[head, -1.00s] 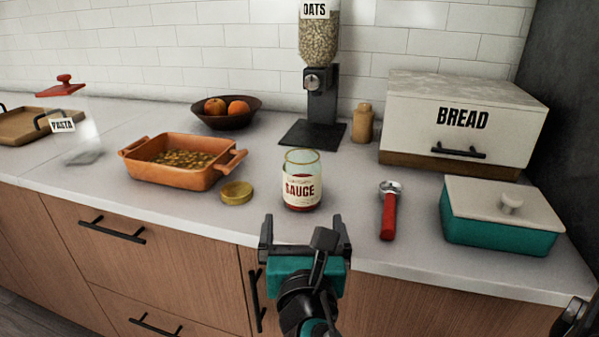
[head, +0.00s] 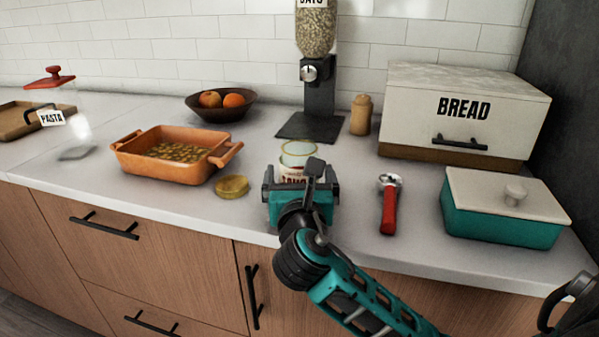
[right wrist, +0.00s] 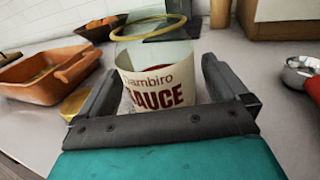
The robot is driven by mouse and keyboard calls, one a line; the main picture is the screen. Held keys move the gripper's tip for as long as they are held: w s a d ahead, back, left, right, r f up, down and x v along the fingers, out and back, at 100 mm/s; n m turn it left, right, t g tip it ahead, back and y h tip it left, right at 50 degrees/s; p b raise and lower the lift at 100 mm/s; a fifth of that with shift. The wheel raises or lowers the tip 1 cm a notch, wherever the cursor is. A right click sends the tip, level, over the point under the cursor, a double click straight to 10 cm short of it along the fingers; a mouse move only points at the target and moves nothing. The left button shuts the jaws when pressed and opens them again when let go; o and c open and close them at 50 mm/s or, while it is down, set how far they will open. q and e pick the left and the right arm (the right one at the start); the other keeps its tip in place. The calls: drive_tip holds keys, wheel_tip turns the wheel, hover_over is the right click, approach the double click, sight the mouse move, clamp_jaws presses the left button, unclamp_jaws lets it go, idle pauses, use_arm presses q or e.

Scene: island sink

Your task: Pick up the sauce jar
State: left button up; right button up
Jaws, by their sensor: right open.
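The sauce jar (head: 299,157) is a clear glass jar with a cream label and a yellowish rim, upright on the counter. In the head view its lower part is hidden behind my right gripper (head: 300,184). In the right wrist view the jar (right wrist: 157,80) stands between the two fingers of my right gripper (right wrist: 155,95), which is open. I cannot tell whether a finger touches the glass. A gold lid (head: 232,187) lies flat on the counter left of the jar. My left gripper is not in view.
An orange baking dish (head: 165,172) stands left of the lid. The oats dispenser (head: 318,95), fruit bowl (head: 220,107) and bread box (head: 460,115) stand behind.

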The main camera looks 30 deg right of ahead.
drive_tip(key=shift+x, duration=1.15)
drive_tip(key=c, duration=1.2)
drive_tip(key=shift+c, duration=0.3)
drive_tip(key=shift+r, duration=0.1)
